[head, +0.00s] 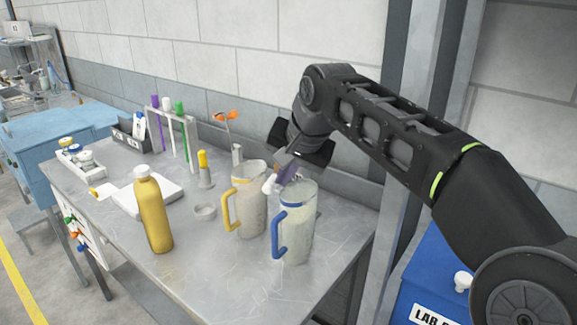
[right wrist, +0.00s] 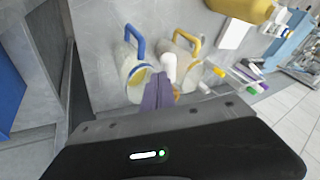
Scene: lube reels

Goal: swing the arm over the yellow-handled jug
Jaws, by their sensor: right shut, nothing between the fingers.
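The yellow-handled jug (head: 247,205) stands upright on the metal bench, left of the blue-handled jug (head: 297,228). Both show in the right wrist view, the yellow-handled one (right wrist: 186,62) right of the blue-handled one (right wrist: 133,76). My right gripper (head: 283,178) is above the jugs, near the blue-handled jug's rim, its purple-grey fingers (right wrist: 157,92) shut and empty. A white spout-like piece (head: 268,184) is beside the fingertips, between the jug tops; it also shows in the right wrist view (right wrist: 168,66). The swing arm it may belong to is mostly hidden. My left gripper is out of view.
A golden bottle (head: 153,212) and a white pad (head: 146,195) are to the left. A yellow-capped tool (head: 204,168), an orange-topped post (head: 237,152) and a tube rack (head: 190,140) stand behind. The wall is close behind. The bench front is clear.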

